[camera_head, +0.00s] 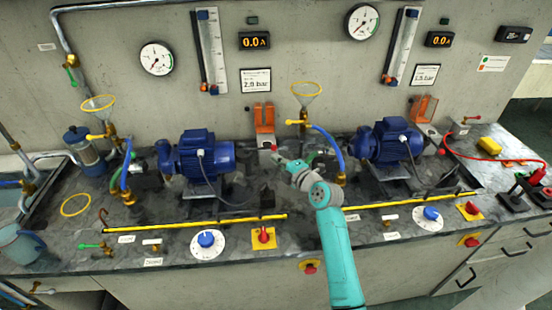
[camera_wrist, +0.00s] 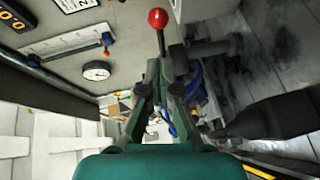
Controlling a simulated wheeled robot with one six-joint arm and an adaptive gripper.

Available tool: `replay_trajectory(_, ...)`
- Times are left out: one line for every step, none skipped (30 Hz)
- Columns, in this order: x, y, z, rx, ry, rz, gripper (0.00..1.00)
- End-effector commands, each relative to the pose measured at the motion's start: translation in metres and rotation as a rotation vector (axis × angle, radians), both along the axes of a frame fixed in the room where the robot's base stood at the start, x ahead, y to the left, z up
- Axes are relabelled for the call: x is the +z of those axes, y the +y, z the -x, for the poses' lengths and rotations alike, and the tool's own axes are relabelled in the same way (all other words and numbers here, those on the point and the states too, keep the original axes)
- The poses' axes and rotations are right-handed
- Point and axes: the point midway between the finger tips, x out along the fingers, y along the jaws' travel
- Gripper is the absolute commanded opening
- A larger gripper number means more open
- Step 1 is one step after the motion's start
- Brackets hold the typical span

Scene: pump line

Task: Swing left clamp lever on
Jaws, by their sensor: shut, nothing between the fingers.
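The left clamp lever shows as a red ball knob (camera_head: 274,148) on a short stem, right of the left blue pump (camera_head: 205,155). My gripper (camera_head: 277,160) is at the knob, and its fingers hide most of the lever in the head view. In the wrist view the red knob (camera_wrist: 158,18) stands on a thin dark stem just beyond the tips of my gripper (camera_wrist: 160,85). The fingers are drawn together and hold nothing. I cannot tell whether they touch the stem. The lever's base is partly hidden by the fingers.
A dark pipe fitting (camera_wrist: 212,47) lies close right of the lever in the wrist view. An orange guard (camera_head: 264,118) stands behind my gripper, and a blue hose (camera_head: 333,148) runs to its right. A yellow bar (camera_head: 215,221) crosses the bench in front.

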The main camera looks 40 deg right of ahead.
Motion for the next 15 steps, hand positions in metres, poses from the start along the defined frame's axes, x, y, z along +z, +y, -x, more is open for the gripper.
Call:
replay_trajectory(0.001, -0.002, 0.008, -0.002, -0.001, 0.000, 0.00)
replay_trajectory(0.001, -0.003, 0.013, -0.002, 0.000, 0.000, 0.00)
replay_trajectory(0.002, -0.005, 0.019, -0.003, 0.000, 0.000, 0.00)
replay_trajectory(0.003, -0.006, 0.024, -0.003, -0.001, 0.000, 0.00)
replay_trajectory(0.004, -0.006, 0.028, -0.003, -0.001, 0.000, 0.00)
replay_trajectory(0.005, -0.008, 0.035, -0.003, 0.000, 0.000, 0.00)
replay_trajectory(0.005, -0.009, 0.040, -0.003, 0.000, -0.001, 0.00)
replay_trajectory(0.006, -0.010, 0.045, -0.003, -0.001, 0.000, 0.00)
replay_trajectory(0.007, -0.011, 0.051, -0.002, -0.001, 0.000, 0.00)
replay_trajectory(0.007, -0.012, 0.055, -0.003, 0.000, 0.000, 0.00)
replay_trajectory(0.008, -0.013, 0.059, -0.003, 0.001, 0.001, 0.00)
replay_trajectory(0.009, -0.014, 0.064, -0.002, 0.000, 0.000, 0.00)
replay_trajectory(0.009, -0.014, 0.066, -0.001, 0.000, 0.000, 0.00)
replay_trajectory(0.010, -0.015, 0.069, -0.001, 0.000, -0.001, 0.00)
replay_trajectory(0.010, -0.015, 0.072, -0.001, 0.000, 0.000, 0.00)
